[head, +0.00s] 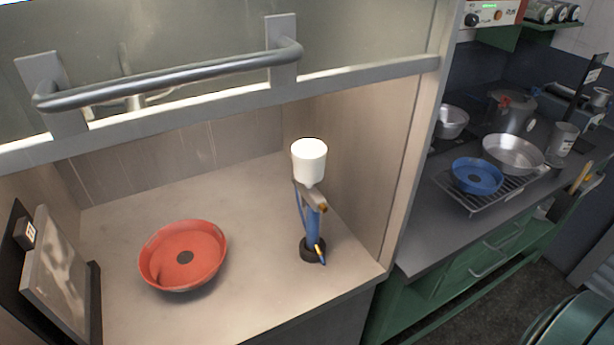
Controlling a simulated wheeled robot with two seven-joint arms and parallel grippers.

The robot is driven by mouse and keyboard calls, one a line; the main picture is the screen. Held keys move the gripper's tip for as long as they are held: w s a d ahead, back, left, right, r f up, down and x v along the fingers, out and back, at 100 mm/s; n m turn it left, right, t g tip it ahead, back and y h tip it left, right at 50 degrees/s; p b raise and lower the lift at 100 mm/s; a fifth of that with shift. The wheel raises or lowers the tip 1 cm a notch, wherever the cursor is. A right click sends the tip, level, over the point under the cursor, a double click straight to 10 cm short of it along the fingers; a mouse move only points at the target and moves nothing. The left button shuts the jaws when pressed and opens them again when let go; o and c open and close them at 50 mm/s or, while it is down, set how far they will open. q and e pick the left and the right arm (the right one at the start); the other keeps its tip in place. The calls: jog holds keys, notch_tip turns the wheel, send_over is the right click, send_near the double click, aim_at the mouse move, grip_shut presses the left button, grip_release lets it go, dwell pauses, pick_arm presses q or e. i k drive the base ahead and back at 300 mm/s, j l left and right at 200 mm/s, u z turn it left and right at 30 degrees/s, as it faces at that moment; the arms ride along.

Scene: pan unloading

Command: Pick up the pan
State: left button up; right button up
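A round red pan (184,254) with a dark spot at its center rests upright on the light counter (240,215), inside an open-fronted booth. No handle shows on it. A smaller blue pan (477,176) sits on a wire rack on the counter to the right. The task does not say which pan is meant. Neither of my grippers is in view.
A blue stand with a white cup (309,160) stands right of the red pan. A grey panel (62,272) leans at the left. A raised glass sash with a metal handle (170,78) crosses above. A metal pan (512,153) and pots stand at the right.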

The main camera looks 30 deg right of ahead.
aim_at(512, 155)
jog(key=z, duration=2.1)
jog(key=i+l+u, duration=0.1)
jog(key=u, duration=0.75)
jog(key=i+l+u, duration=0.15)
jog(key=l+u, duration=0.15)
jog(key=i+l+u, duration=0.1)
jog(key=l+u, duration=0.2)
jog(key=l, duration=0.2)
jog(key=l+u, duration=0.3)
jog(key=l, duration=0.15)
jog(key=l+u, duration=0.4)
jog(key=l, duration=2.3)
jog(key=k+l, duration=0.1)
jog(key=l, duration=0.5)
jog(key=k+l, duration=0.1)
jog(key=l, duration=0.5)
